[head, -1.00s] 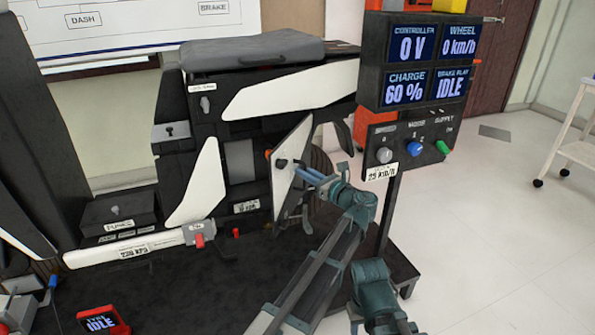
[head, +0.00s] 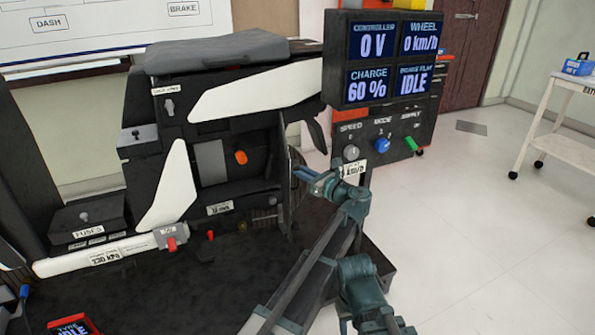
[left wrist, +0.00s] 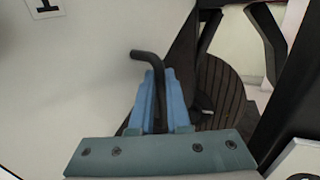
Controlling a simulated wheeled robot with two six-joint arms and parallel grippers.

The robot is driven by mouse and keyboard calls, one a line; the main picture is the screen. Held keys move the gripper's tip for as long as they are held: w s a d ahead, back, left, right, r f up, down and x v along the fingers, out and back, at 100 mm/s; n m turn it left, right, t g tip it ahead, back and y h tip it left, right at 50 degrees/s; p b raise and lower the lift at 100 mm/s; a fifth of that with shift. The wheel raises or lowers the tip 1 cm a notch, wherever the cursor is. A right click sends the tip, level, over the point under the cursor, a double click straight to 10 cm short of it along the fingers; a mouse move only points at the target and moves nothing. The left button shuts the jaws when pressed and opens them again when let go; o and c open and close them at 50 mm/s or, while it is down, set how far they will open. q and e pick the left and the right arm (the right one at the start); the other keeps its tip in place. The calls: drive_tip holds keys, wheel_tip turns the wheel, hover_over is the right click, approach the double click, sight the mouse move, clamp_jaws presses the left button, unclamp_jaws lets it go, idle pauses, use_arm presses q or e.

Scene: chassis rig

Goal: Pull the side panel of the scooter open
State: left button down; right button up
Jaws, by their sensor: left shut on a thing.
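The scooter's side panel (head: 286,195) stands swung out, seen almost edge-on at the right of its bay. The bay shows open, with an orange knob (head: 240,157) and a grey plate (head: 210,163) inside. In the left wrist view the panel's pale face (left wrist: 70,85) fills the left side. My left gripper (head: 312,178) is at the panel's right side in the head view. In the left wrist view its blue fingers (left wrist: 155,100) are shut on a bent black handle (left wrist: 150,58). The fingers hide part of the handle. My right gripper is not in view.
A display box (head: 392,60) and a knob panel (head: 381,144) stand right of the scooter, close behind my arm. A fuse box (head: 88,215) and a white tube (head: 105,251) lie at left. A white cart (head: 560,143) stands far right; floor between is clear.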

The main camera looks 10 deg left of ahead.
use_arm(q)
drive_tip(key=shift+w, duration=0.1)
drive_tip(key=c, duration=0.9)
unclamp_jaws()
